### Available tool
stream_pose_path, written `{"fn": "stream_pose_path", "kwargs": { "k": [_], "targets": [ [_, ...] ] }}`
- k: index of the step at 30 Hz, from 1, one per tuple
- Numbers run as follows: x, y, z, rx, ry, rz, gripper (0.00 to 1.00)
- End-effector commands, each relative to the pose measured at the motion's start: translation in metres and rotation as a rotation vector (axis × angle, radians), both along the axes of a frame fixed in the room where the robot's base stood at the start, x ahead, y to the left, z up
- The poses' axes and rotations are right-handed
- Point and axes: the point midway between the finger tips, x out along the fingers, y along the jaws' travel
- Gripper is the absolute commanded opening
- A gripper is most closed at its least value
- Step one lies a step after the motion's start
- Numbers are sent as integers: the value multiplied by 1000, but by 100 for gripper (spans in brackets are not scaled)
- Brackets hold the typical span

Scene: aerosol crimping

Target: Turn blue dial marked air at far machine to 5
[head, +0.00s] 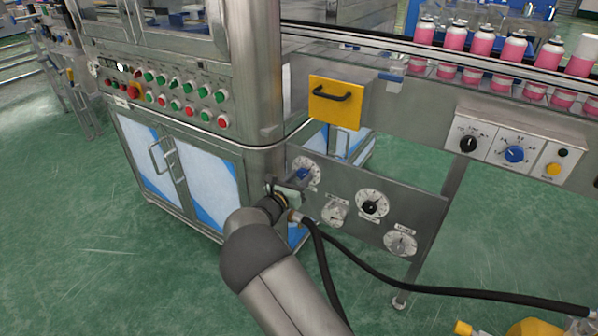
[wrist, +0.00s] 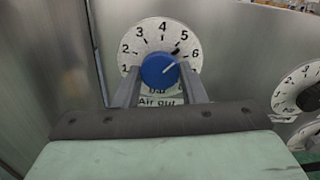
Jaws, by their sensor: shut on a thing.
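The blue dial (wrist: 157,71) sits on a round white scale plate (wrist: 148,33) marked with numbers from 1 upward, with "Air out" lettering below it. Its white pointer line slants up and right, between 5 and 6. My gripper (wrist: 160,76) is shut on the dial, one finger on its left side and one on its right. In the head view the blue dial (head: 302,174) is at the upper left of the grey lower panel, and my gripper reaches it from below left, partly hiding its plate.
Another dial (wrist: 312,97) is close on the right in the wrist view. The panel also bears a black dial (head: 371,207) and grey ones. A second blue dial (head: 514,154) is on a white box at upper right. A black hose (head: 400,285) runs below the panel. The cabinet (head: 205,178) stands close left.

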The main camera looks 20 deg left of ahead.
Motion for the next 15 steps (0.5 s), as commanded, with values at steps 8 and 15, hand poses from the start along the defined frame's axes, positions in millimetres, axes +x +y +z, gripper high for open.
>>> {"fn": "stream_pose_path", "kwargs": {
  "k": [8,15],
  "targets": [
    [-1,1,0,-114,26,1,14],
    [-1,0,-1,-144,34,1,14]
  ]
}}
